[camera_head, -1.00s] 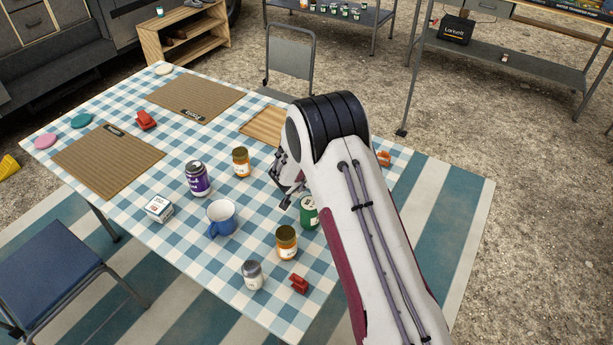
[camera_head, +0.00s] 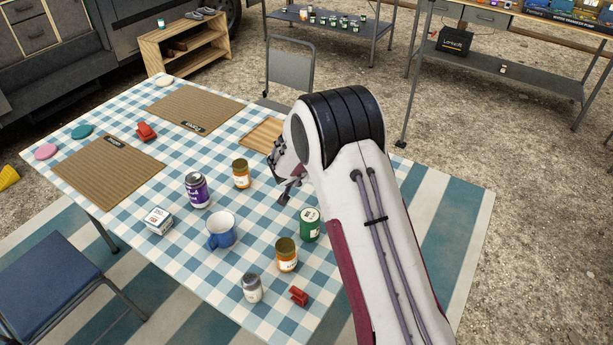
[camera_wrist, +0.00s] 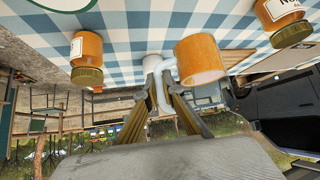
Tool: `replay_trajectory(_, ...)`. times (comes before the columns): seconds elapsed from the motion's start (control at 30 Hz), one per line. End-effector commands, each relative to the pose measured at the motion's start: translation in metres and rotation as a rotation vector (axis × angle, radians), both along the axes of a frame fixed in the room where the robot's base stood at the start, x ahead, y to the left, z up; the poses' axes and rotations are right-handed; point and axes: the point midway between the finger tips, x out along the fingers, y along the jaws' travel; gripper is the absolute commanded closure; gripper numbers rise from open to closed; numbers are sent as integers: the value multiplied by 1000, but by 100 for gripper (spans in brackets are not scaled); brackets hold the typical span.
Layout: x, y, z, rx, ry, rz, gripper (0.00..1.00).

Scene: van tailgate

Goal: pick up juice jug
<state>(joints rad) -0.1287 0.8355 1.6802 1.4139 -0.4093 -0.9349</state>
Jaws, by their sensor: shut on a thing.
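The juice jug (camera_wrist: 201,60), an orange body with a white handle, shows in the wrist view, where the picture is turned upside down. My gripper (camera_wrist: 168,90) has its two fingers on either side of the white handle and is shut on it. The orange body is to the right of the fingers. Whether the jug touches the table is hard to tell. In the head view my gripper (camera_head: 287,190) is partly hidden behind my arm, and I cannot make out the jug there.
The checked table (camera_head: 185,255) holds a green can (camera_head: 310,226), an orange jar (camera_head: 241,174), another orange jar (camera_head: 287,256), a blue mug (camera_head: 221,231), a purple can (camera_head: 197,190) and a grey-lidded jar (camera_head: 252,288). A wooden board (camera_head: 262,134) lies behind my gripper.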

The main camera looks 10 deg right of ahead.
Motion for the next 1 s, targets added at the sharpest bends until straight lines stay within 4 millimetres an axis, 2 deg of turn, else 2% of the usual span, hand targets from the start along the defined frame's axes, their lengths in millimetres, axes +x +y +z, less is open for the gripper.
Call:
replay_trajectory(0.4,1,0,22,1,-3,-1,100)
replay_trajectory(1.0,1,0,28,0,-2,0,100)
